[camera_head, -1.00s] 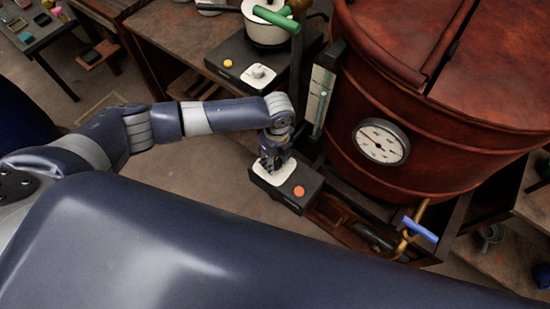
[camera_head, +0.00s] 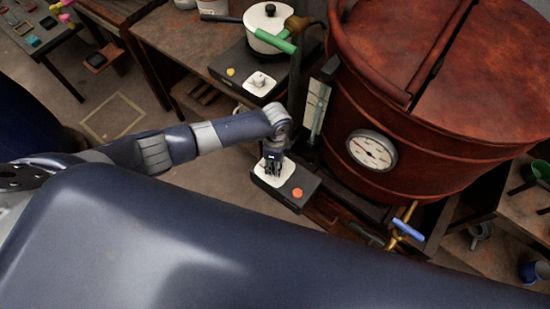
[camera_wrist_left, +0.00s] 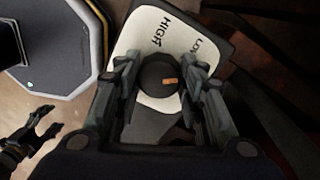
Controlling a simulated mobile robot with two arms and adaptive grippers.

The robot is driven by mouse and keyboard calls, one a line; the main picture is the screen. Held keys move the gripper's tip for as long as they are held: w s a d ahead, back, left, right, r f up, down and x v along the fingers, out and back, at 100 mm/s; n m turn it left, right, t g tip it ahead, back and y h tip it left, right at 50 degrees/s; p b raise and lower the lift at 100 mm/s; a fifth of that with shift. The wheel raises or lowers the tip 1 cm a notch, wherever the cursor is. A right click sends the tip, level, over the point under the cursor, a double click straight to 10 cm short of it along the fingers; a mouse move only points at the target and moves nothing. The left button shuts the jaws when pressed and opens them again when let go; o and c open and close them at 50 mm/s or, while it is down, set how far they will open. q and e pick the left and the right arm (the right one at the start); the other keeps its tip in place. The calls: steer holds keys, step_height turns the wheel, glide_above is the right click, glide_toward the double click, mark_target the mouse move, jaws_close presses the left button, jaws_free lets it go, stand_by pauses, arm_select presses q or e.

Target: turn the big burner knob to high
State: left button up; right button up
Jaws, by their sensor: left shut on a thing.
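The big burner knob is a dark round knob (camera_wrist_left: 152,72) with an orange mark. It stands on a white plate (camera_wrist_left: 150,25) lettered HIGH and LOW in the left wrist view. The mark lies right of the knob's middle, not toward HIGH. My left gripper (camera_wrist_left: 160,82) is shut on the knob, one finger on each side. In the head view my left gripper (camera_head: 273,170) comes down on the white plate of the dark control box (camera_head: 295,204) and hides the knob. Another gripper, seemingly my right one (camera_wrist_left: 45,128), shows with its fingers apart at the left wrist view's lower left.
An orange button (camera_head: 297,192) is on the same box. The red vat (camera_head: 400,120) with a gauge (camera_head: 372,151) and upright sight glass (camera_head: 314,110) stands close on the right. A pot (camera_head: 268,24) and smaller burner knob (camera_head: 259,80) are behind.

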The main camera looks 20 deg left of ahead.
arm_select(q)
steer(key=n+p, duration=0.3)
steer(key=n, duration=0.1)
steer(key=shift+s+r+n, duration=0.1)
steer(key=shift+r+n, duration=0.05)
steer(key=shift+n, duration=0.25)
steer(key=n+p, duration=0.2)
steer(key=n, duration=0.1)
steer(key=shift+n, duration=0.3)
steer(key=n+p, duration=0.2)
steer(key=n, duration=0.2)
steer(key=shift+n+p, duration=0.9)
steer(key=shift+n, duration=1.2)
steer(key=o, duration=1)
steer(key=shift+o, duration=0.2)
